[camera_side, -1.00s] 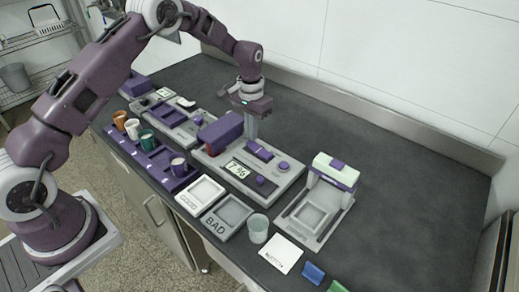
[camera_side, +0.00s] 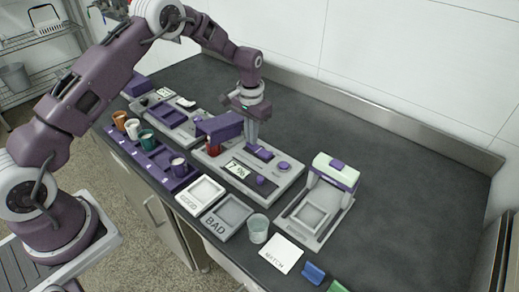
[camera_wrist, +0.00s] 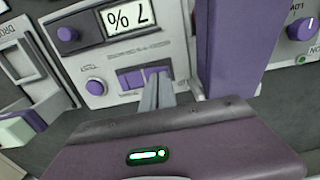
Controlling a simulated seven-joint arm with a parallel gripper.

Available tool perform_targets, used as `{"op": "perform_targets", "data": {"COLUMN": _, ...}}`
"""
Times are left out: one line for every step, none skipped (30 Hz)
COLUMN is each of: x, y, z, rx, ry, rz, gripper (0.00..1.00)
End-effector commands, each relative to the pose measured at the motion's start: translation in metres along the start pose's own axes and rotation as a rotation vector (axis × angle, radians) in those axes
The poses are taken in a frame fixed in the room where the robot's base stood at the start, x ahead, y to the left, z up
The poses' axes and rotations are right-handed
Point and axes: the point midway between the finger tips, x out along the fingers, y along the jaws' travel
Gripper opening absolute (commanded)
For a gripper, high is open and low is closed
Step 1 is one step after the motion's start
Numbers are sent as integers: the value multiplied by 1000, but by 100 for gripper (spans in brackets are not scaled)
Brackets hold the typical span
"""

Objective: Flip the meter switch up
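The grey meter (camera_side: 240,190) stands mid-counter with a display (camera_side: 237,169) reading "7 %"; the display also shows upside down in the wrist view (camera_wrist: 128,17). Its purple switch (camera_side: 262,155) sits in a slot and also shows in the wrist view (camera_wrist: 132,79). My gripper (camera_side: 252,143) points down at the switch, fingers close together with nothing seen between them. In the wrist view the fingertips (camera_wrist: 156,78) overlap the switch's right part; I cannot tell whether they touch it. The fingers hide part of the switch.
A raised purple block (camera_side: 219,126) stands beside the fingers over a red part (camera_side: 213,150). Purple knobs (camera_side: 284,166) sit on the meter. A grey-white device (camera_side: 335,172), trays (camera_side: 228,213) and a clear cup (camera_side: 258,228) stand nearby. The counter's back right is clear.

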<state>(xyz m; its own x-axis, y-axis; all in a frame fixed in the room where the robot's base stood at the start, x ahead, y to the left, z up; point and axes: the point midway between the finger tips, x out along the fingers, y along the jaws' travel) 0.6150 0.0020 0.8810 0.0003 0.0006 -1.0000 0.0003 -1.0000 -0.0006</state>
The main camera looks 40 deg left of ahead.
Motion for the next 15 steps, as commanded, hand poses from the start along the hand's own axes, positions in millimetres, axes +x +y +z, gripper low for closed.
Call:
{"op": "perform_targets", "data": {"x": 1, "y": 0, "z": 0, "rx": 0, "ry": -1, "rz": 1, "gripper": 0}}
{"op": "perform_targets", "data": {"x": 2, "y": 0, "z": 0, "rx": 0, "ry": -1, "rz": 1, "gripper": 0}}
{"op": "perform_targets", "data": {"x": 2, "y": 1, "z": 0, "rx": 0, "ry": -1, "rz": 1, "gripper": 0}}
{"op": "perform_targets", "data": {"x": 3, "y": 1, "z": 0, "rx": 0, "ry": -1, "rz": 1, "gripper": 0}}
{"op": "perform_targets", "data": {"x": 4, "y": 1, "z": 0, "rx": 0, "ry": -1, "rz": 1, "gripper": 0}}
{"op": "perform_targets", "data": {"x": 4, "y": 1, "z": 0, "rx": 1, "ry": -1, "rz": 1, "gripper": 0}}
{"op": "perform_targets", "data": {"x": 5, "y": 1, "z": 0, "rx": 0, "ry": -1, "rz": 1, "gripper": 0}}
{"op": "perform_targets", "data": {"x": 5, "y": 1, "z": 0, "rx": 1, "ry": -1, "rz": 1, "gripper": 0}}
{"op": "perform_targets", "data": {"x": 6, "y": 1, "z": 0, "rx": 1, "ry": -1, "rz": 1, "gripper": 0}}
{"op": "perform_targets", "data": {"x": 6, "y": 1, "z": 0, "rx": 1, "ry": -1, "rz": 1, "gripper": 0}}
{"op": "perform_targets", "data": {"x": 7, "y": 1, "z": 0, "rx": 1, "ry": -1, "rz": 1, "gripper": 0}}
{"op": "perform_targets", "data": {"x": 7, "y": 1, "z": 0, "rx": 1, "ry": -1, "rz": 1, "gripper": 0}}
{"op": "perform_targets", "data": {"x": 8, "y": 1, "z": 0, "rx": 1, "ry": -1, "rz": 1, "gripper": 0}}
{"op": "perform_targets", "data": {"x": 8, "y": 1, "z": 0, "rx": 1, "ry": -1, "rz": 1, "gripper": 0}}
{"op": "perform_targets", "data": {"x": 9, "y": 1, "z": 0, "rx": 1, "ry": -2, "rz": 1, "gripper": 0}}
